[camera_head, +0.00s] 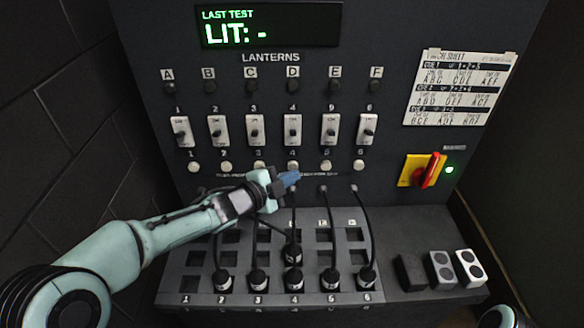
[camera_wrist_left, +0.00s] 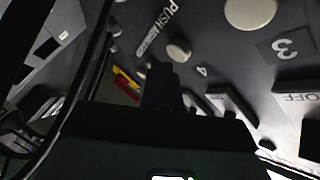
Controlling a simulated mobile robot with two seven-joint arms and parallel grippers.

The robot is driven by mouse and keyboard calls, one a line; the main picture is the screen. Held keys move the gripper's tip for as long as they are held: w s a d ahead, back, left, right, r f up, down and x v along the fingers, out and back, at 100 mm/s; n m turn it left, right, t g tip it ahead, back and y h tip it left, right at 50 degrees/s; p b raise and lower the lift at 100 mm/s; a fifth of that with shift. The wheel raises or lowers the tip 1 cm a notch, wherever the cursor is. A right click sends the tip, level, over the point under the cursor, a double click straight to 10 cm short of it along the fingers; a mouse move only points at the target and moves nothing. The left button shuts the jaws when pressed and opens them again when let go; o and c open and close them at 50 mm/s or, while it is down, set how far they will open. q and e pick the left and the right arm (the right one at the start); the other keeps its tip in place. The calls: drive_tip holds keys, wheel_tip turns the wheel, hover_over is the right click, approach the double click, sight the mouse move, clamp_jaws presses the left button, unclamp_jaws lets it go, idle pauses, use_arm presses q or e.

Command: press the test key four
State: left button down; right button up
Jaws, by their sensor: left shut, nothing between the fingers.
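Test key four (camera_head: 292,167) is a round, pale button in the row below the lever switches, under the number 4. In the left wrist view it is the pale disc (camera_wrist_left: 178,52) near the label 4, just beyond the fingertips. My left gripper (camera_head: 289,179) is shut and empty, its blue-grey fingertips just below key four in the head view. In the left wrist view the dark fingers (camera_wrist_left: 160,85) point toward the panel beside the disc. I cannot tell whether they touch it. My right gripper is not in view.
Black cables with plugs (camera_head: 294,280) rise from the sloped socket board below the gripper. Lever switches (camera_head: 292,130) stand above the keys. A red and yellow rotary switch (camera_head: 423,170) is at right. The display (camera_head: 268,25) reads "LIT: -". Three small blocks (camera_head: 441,270) sit at lower right.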

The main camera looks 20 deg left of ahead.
use_arm(q)
drive_tip(key=shift+w, duration=0.15)
idle(0.5)
drive_tip(key=shift+w+a, duration=0.15)
drive_tip(key=shift+w, duration=0.2)
drive_tip(key=shift+w+p, duration=0.15)
drive_tip(key=shift+p, duration=0.15)
idle(0.5)
drive_tip(key=shift+s+b, duration=0.35)
drive_tip(key=shift+s, duration=0.4)
drive_tip(key=shift+d, duration=0.2)
